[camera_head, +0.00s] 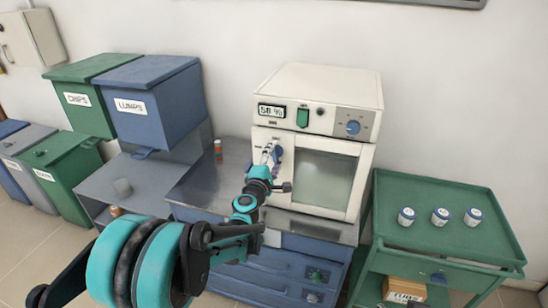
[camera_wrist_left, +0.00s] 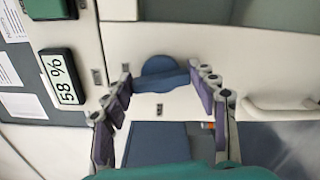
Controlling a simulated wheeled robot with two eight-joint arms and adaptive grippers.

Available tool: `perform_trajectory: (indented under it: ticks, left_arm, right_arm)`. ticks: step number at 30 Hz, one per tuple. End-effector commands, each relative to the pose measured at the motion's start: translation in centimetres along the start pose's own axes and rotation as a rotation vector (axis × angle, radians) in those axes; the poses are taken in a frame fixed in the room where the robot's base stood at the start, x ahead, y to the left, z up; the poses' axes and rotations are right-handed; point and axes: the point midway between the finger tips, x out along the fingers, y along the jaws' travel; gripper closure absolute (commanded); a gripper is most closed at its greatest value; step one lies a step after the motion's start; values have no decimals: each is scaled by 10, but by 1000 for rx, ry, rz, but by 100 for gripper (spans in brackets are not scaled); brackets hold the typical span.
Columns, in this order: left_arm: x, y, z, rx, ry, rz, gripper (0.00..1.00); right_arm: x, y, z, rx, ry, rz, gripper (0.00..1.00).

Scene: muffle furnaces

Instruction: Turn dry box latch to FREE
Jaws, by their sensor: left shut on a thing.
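The white dry box (camera_head: 320,85) stands on the bench in the head view, with a windowed door (camera_head: 325,178) and a display (camera_head: 272,111) reading 58 %. The display (camera_wrist_left: 62,78) also shows sideways in the left wrist view. The blue latch (camera_wrist_left: 160,68) is on the box front, between the fingertips of my left gripper (camera_wrist_left: 160,82). In the head view my left gripper (camera_head: 271,158) is at the door's upper left edge and partly hides the latch. It is shut on the latch. I cannot read any latch marking. My right gripper is not in view.
A green cart (camera_head: 445,250) with several small jars stands to the right. Blue and green bins (camera_head: 165,115) are at the left. A small orange bottle (camera_head: 218,151) stands on the metal bench (camera_head: 215,185) left of the box. The wall is close behind.

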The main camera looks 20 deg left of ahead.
Motion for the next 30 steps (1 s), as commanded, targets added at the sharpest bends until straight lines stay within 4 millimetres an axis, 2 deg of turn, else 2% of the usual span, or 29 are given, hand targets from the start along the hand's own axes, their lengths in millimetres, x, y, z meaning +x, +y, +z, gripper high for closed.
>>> perform_trajectory:
  ticks: [12,30]
  left_arm:
    - [0,-2,0,219,0,0,71]
    - [0,-2,0,263,-1,0,71]
  right_arm:
    - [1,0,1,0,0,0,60]
    - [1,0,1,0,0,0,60]
